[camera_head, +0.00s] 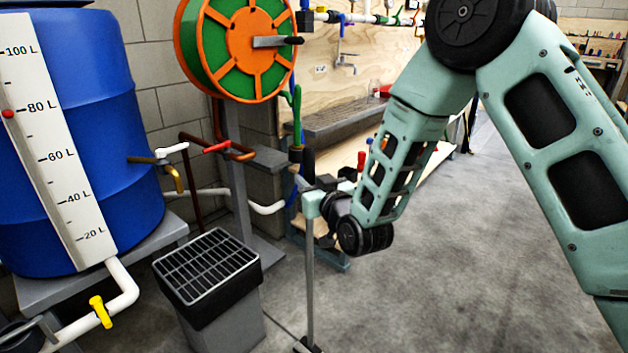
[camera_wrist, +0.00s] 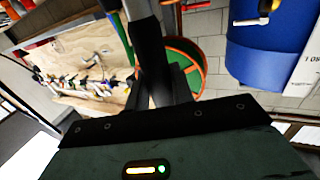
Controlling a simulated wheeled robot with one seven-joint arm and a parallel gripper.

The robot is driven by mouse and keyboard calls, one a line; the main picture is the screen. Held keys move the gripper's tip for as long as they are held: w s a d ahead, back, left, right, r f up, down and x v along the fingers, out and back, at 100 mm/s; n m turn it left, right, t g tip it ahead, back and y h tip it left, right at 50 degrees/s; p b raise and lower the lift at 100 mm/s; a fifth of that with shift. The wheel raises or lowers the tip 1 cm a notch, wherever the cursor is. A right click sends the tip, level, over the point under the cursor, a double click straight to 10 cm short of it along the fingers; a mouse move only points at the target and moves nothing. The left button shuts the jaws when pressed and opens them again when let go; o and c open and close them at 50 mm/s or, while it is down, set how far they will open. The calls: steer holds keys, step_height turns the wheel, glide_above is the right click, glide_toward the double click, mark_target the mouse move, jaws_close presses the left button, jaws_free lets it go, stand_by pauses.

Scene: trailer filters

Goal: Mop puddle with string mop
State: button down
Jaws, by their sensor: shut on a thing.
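The mop's long grey handle (camera_head: 309,275) stands nearly upright in the head view, with a dark piece at its foot cut off by the bottom edge. My gripper (camera_head: 314,200) is shut around the upper part of the handle. In the wrist view the handle (camera_wrist: 147,45) runs from the top edge, grey then black, down between my dark fingers (camera_wrist: 165,92). The mop's strings do not show clearly. I cannot make out a puddle on the visible floor (camera_head: 430,270).
A grey bin with a black grated top (camera_head: 207,265) stands just left of the mop. A blue barrel (camera_head: 85,130) with pipes and valves is at the left. A green and orange hose reel (camera_head: 240,45) is behind. The concrete floor to the right is open.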

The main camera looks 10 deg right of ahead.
steer(key=shift+w+d, duration=1.8)
steer(key=shift+d, duration=1.05)
step_height(320, 180, up, 12)
steer(key=p, duration=0.6)
steer(key=shift+p, duration=0.3)
steer(key=shift+f, duration=0.1)
